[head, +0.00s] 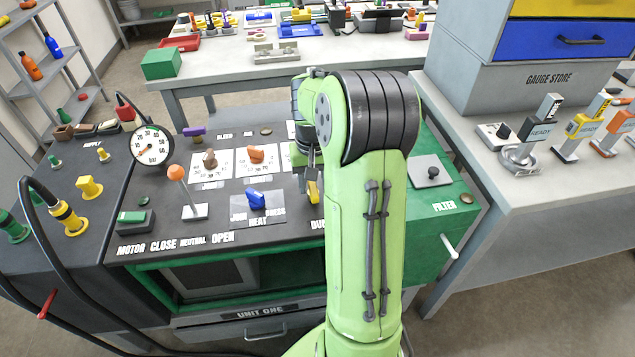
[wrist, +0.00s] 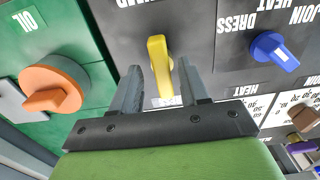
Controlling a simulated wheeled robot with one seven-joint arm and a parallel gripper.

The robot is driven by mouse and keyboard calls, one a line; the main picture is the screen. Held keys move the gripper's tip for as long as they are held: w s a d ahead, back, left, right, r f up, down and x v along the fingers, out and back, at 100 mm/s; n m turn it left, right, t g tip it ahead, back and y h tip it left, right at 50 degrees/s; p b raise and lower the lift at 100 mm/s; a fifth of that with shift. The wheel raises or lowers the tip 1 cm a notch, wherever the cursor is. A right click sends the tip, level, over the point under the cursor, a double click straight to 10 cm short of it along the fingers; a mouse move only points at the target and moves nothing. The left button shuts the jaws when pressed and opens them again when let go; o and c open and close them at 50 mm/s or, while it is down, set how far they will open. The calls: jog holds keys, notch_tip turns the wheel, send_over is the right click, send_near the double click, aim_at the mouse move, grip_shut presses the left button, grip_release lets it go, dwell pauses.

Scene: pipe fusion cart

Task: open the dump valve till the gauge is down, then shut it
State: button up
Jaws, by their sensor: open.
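The dump valve's yellow lever handle (wrist: 160,62) stands on the dark panel in the wrist view, beside a partly cut-off label. In the head view a bit of the yellow handle (head: 314,192) shows beside my arm, above the lettering "DU". My gripper (wrist: 158,70) is open, with one finger on each side of the handle and a gap to both. In the head view my gripper (head: 309,165) is mostly hidden behind my arm. The round white gauge (head: 151,145), marked "bar", stands at the panel's left; its needle is too small to read surely.
An orange knob (wrist: 55,88) by the "OIL" label and a blue selector knob (wrist: 274,52) flank the valve in the wrist view. An orange-topped lever (head: 175,173) stands left on the panel. A side table (head: 540,200) is at the right.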

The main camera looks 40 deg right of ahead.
jog(key=shift+c, duration=0.2)
grip_shut()
jog(key=shift+r, duration=0.1)
jog(key=n+p, duration=0.3)
jog(key=shift+r+n, duration=0.1)
jog(key=shift+n, duration=0.3)
jog(key=n+p, duration=0.1)
jog(key=n, duration=0.3)
jog(key=shift+n+p, duration=0.3)
jog(key=shift+p, duration=0.05)
jog(key=n+p, duration=0.1)
jog(key=n, duration=0.8)
jog(key=shift+d+p, duration=0.1)
jog(key=shift+p, duration=0.25)
jog(key=shift+n, duration=0.3)
